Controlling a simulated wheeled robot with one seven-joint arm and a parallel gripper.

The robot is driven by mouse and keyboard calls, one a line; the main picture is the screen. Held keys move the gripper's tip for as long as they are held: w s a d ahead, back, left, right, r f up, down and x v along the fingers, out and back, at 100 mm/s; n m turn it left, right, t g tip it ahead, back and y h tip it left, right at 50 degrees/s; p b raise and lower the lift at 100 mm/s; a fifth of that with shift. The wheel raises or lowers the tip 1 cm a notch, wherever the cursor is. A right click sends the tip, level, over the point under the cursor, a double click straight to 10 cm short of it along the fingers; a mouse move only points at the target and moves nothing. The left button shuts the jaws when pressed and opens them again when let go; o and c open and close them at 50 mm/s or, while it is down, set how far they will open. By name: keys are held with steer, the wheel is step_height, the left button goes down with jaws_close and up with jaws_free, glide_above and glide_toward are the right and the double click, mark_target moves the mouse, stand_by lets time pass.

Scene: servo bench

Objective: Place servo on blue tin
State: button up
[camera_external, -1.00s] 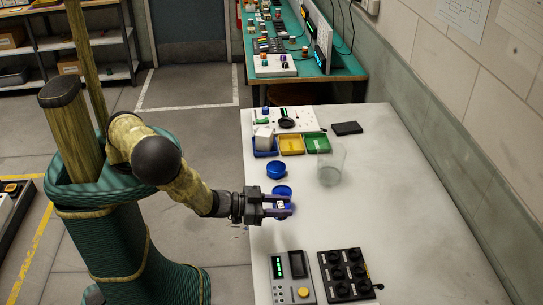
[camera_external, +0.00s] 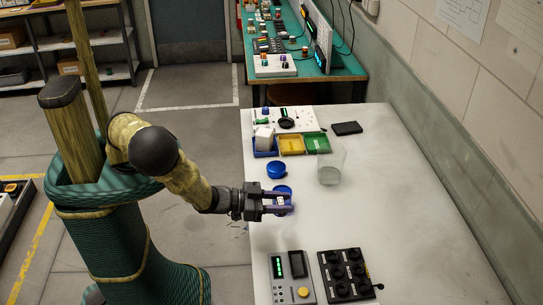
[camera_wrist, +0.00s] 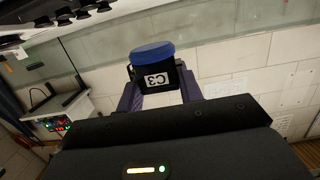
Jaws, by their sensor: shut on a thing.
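My gripper (camera_external: 282,203) is shut on a small dark block with a white label, which I take for the servo (camera_external: 280,201). In the wrist view the servo (camera_wrist: 155,82) sits between the jaws (camera_wrist: 159,98), its label "C3" upside down. A rounded blue shape (camera_wrist: 152,52) shows against the servo's upper edge there. I cannot tell whether it belongs to the servo or lies beyond it. In the external view a round blue tin (camera_external: 276,170) stands on the white table. A second round blue thing (camera_external: 282,189) is just behind my gripper and partly hidden by it.
A clear container (camera_external: 331,167) stands right of the blue tin. Blue, yellow (camera_external: 291,145) and green (camera_external: 316,142) trays lie behind. A meter (camera_external: 292,277) and a black knob panel (camera_external: 345,274) lie in front. The table's right side (camera_external: 410,220) is clear.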

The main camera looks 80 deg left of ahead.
steer(key=w+a+r+n+y+p, duration=0.1)
steer(key=w+a+p, duration=0.15)
steer(key=a, duration=0.35)
steer(key=w+a+r+n+y+p, duration=0.1)
steer(key=a+r+y+p, duration=0.1)
steer(key=a+p, duration=0.35)
steer(key=n+g+y+p, duration=0.1)
steer(key=n+y+p, duration=0.15)
steer(key=p, duration=0.35)
glide_above(276, 166)
steer(key=shift+d+r+m, duration=0.1)
steer(key=shift+r+m, duration=0.15)
steer(key=shift+r, duration=0.1)
steer(key=shift+f+p, duration=0.6)
steer(key=shift+f, duration=2.3)
steer(key=shift+f, duration=0.1)
steer(key=shift+f+p, duration=0.65)
steer(key=shift+f, duration=1.35)
